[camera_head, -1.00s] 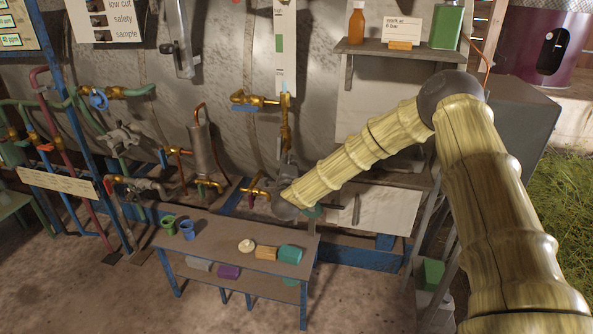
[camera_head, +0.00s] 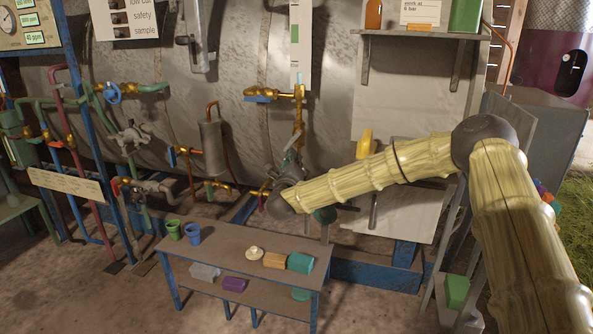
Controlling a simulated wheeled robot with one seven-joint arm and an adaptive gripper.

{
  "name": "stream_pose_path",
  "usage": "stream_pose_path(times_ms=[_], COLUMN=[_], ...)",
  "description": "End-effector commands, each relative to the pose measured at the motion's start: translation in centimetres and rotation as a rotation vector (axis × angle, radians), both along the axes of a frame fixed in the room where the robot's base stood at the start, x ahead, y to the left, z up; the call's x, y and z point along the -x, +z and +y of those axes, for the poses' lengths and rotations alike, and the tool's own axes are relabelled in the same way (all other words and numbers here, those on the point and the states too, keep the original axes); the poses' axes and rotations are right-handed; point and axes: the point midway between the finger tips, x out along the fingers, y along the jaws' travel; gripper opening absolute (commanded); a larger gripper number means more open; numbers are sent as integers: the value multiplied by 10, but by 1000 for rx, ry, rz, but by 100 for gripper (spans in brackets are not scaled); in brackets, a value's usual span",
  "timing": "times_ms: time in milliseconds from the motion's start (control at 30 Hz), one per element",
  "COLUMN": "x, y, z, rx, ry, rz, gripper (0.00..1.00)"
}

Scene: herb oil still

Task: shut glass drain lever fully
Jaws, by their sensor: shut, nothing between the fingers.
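The sight glass stands on the tank at upper middle, with a white and green strip (camera_head: 295,40) above brass fittings (camera_head: 299,112). Low on it, a small brass drain fitting (camera_head: 264,190) with a dark reddish lever shows just left of my wrist. The lever's exact angle is too small to tell. My gripper (camera_head: 294,152) is shut and empty, pointing up and away in front of the lower brass pipe, slightly right of the drain fitting. I cannot tell whether it touches anything. My wrist and gripper hide part of the pipework there.
A low bench (camera_head: 225,247) with cups and small blocks stands in front, below my wrist. A blue-handled brass valve (camera_head: 260,97) sits above left. A small steel cylinder (camera_head: 212,148) with pipes stands left. A shelf (camera_head: 420,36) is at upper right.

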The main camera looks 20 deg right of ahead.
Motion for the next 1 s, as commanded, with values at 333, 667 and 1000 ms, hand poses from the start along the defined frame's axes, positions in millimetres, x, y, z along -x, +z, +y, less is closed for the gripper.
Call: stream_pose_path(times_ms=[333, 667, 1000], x=[-6, -12, -16], y=[-6, -6, -1], z=[10, 18, 25], rx=[-163, -326, -474], ry=[2, 2, 3], rz=[-112, -222, -322], gripper=[0, 0, 0])
